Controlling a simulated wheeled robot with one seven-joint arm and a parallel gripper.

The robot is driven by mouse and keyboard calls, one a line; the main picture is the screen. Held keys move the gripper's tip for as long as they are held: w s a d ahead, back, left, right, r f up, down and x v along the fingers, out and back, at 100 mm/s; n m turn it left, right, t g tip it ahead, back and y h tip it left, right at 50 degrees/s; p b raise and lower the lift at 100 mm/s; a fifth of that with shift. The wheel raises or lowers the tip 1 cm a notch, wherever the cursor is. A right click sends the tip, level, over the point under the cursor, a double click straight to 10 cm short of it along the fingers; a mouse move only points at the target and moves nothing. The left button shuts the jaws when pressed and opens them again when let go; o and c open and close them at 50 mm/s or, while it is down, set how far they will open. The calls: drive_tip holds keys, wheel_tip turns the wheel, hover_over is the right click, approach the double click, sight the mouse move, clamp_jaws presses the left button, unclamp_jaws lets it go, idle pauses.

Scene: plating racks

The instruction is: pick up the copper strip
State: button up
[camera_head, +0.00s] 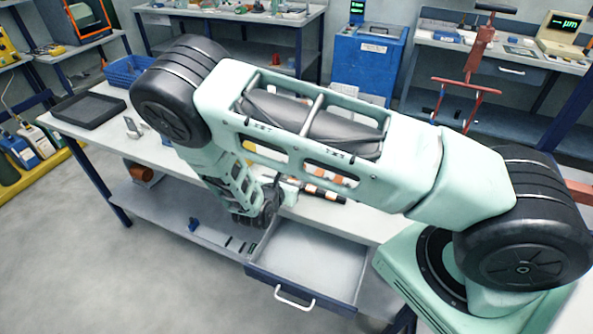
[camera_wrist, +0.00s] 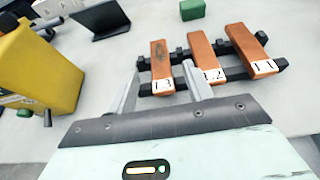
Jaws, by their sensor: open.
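In the wrist view, three copper strips lie side by side across a black rack (camera_wrist: 182,56). In the head view, orange and black pieces of the rack (camera_head: 322,191) show beside my arm, which hides the rest.
A yellow box-shaped device (camera_wrist: 38,68) stands left of the rack, with a black angled stand (camera_wrist: 101,19) and a green block (camera_wrist: 192,9) behind. An open drawer (camera_head: 306,262) juts from the bench front. A black tray (camera_head: 88,108) and blue crate (camera_head: 127,70) sit on the bench's left.

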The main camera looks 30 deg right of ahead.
drive_tip(key=shift+p+x, duration=0.35)
drive_tip(key=shift+x, duration=1)
clamp_jaws()
drive_tip(key=shift+r, duration=0.1)
